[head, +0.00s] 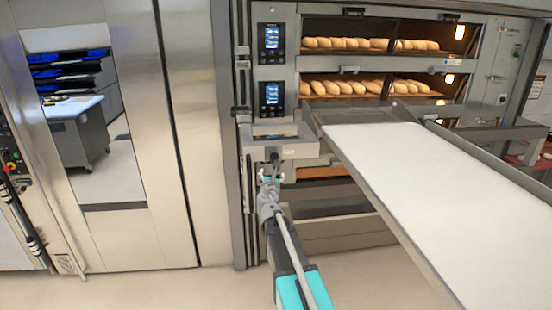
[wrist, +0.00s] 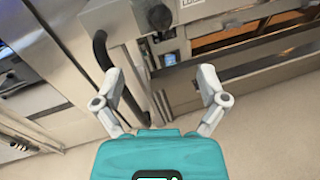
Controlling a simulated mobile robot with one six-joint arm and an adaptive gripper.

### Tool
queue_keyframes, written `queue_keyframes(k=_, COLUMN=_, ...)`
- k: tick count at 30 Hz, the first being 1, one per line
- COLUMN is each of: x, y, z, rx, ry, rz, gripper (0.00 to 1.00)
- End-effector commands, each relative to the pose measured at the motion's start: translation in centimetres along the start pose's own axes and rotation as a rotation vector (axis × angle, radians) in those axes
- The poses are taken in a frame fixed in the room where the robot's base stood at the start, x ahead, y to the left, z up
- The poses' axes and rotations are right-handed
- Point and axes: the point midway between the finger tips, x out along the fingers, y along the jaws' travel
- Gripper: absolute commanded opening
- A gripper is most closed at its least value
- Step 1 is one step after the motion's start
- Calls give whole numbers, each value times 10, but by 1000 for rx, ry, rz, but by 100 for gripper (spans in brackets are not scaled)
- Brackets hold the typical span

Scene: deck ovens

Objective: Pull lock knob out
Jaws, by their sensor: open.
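The lock knob, a small dark round knob, shows in the wrist view (wrist: 160,17) at the top, on the grey metal housing. In the head view it appears as a small dark shape (head: 274,157) below the oven's control panels. My gripper (wrist: 158,74) is open, its two pale fingers spread wide with nothing between them. The knob lies beyond the fingertips, roughly in line with the gap between them. In the head view my gripper (head: 271,177) is just below the knob; it looks apart from it, but the exact distance cannot be told.
A loader with a long white belt (head: 440,170) slopes out at the right, close to my arm. The deck oven holds rows of loaves (head: 370,88). A black curved handle (wrist: 103,48) stands left of the knob. Free floor (head: 210,285) lies in front.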

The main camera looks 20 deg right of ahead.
Motion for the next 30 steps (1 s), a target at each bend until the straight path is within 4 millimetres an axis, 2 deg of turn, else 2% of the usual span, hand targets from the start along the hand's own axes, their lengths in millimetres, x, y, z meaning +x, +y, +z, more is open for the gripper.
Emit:
queue_keyframes(k=8, x=21, y=0, z=0, rx=2, ry=0, rz=-1, gripper=92)
queue_keyframes(k=24, x=101, y=-1, z=0, rx=2, ry=0, rz=-2, gripper=92)
queue_keyframes(k=30, x=125, y=-1, z=0, rx=2, ry=0, rz=-2, gripper=92)
